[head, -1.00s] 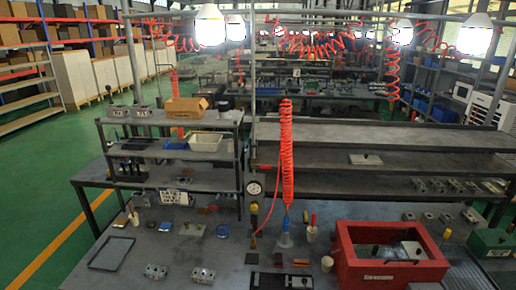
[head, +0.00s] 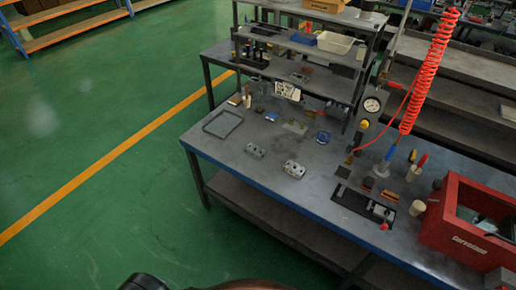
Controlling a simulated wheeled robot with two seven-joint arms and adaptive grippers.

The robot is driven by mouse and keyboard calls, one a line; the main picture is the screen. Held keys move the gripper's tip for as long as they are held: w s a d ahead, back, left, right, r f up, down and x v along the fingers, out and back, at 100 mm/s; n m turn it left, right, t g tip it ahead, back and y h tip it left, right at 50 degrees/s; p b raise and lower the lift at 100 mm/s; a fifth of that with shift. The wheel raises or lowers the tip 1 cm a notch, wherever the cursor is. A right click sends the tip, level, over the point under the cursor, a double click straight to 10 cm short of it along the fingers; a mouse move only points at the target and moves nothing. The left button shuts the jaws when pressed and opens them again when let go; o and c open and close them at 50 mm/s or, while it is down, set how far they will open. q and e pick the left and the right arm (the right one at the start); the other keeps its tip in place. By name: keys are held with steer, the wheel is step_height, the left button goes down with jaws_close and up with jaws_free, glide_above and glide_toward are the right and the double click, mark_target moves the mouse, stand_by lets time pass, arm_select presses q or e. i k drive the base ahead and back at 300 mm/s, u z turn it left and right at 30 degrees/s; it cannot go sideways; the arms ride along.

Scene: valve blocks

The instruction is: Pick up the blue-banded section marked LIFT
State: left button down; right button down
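Two small grey metal valve blocks lie apart on the workbench in the head view: one (head: 254,151) on the left, and another (head: 293,169) to its right, nearer the front edge. Dark round holes show on their tops. I cannot make out a blue band or the word LIFT on either, so I cannot tell which section is the marked one. Neither of my grippers is in view. Only dark parts at the bottom edge show, probably of my own body.
The workbench (head: 225,153) has a blue front edge. An empty dark tray (head: 222,124) lies at its left. A black tray with parts (head: 350,203) and a red box (head: 462,232) stand to the right. A shelf rack (head: 300,48) rises behind. Green floor is clear at left.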

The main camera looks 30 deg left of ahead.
mark_target(257, 153)
steer(key=u, duration=0.35)
steer(key=k, duration=0.5)
steer(key=u, duration=1.3)
steer(key=i, duration=1.35)
steer(key=z, duration=0.7)
